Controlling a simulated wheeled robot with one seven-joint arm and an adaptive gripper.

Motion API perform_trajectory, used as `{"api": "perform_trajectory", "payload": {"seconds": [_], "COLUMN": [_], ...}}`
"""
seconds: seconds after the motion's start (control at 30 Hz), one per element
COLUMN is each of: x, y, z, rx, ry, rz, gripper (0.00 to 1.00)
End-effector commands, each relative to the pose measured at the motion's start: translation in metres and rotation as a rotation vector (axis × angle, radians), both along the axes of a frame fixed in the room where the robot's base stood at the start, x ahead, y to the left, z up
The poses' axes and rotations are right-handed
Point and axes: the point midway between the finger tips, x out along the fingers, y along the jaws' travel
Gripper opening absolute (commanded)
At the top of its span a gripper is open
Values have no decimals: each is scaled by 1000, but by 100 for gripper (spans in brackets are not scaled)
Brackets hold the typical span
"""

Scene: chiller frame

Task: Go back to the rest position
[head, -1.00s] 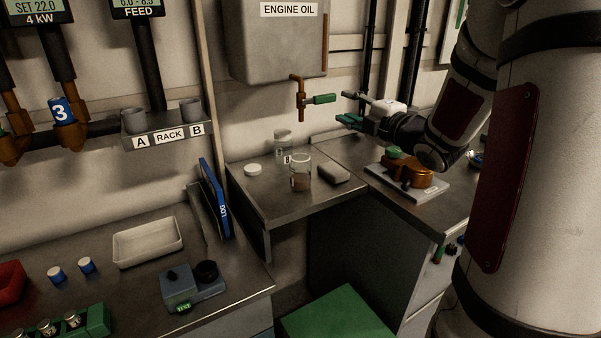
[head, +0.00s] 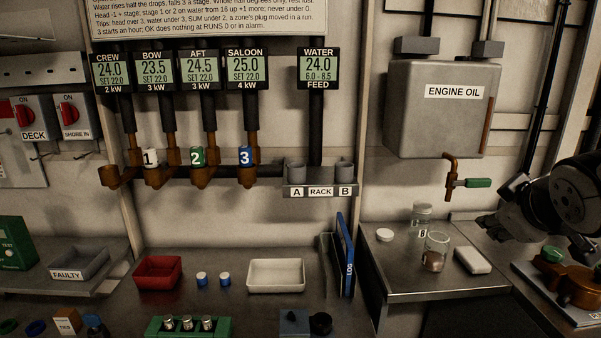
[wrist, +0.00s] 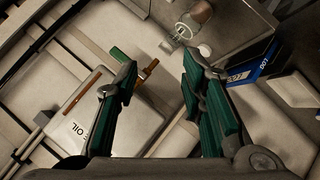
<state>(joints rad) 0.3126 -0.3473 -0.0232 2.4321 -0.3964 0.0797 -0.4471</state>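My gripper (head: 489,230) is at the right of the head view, below and right of the engine oil tap, above the steel side bench. In the wrist view my gripper (wrist: 160,78) has its two green-padded fingers apart, with nothing between them. The engine oil tank (head: 440,105) with its green-handled tap (head: 478,183) hangs on the wall. The wrist view also shows the tap's green handle (wrist: 118,56), beyond the fingers. Part of my gripper is dark and cut by overlap in the head view.
A brass device (head: 578,285) stands at right. A blue folder (head: 346,258) stands beside a white tray (head: 276,275).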

Motion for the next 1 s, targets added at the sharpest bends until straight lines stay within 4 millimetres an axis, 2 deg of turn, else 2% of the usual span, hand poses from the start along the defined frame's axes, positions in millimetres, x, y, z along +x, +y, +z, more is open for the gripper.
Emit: {"api": "perform_trajectory", "payload": {"seconds": [0.03,0.3,0.4,0.5,0.63,1.0], "x": [-22,-142,-179,-204,-217,-217], "y": [17,100,122,136,143,142], "z": [2,-21,-27,-31,-33,-33], "rx": [72,457,545,596,623,623], "ry": [31,279,364,426,461,463], "rz": [-34,-237,-283,-313,-331,-333], "gripper": [37,37,37,37,37,37]}}
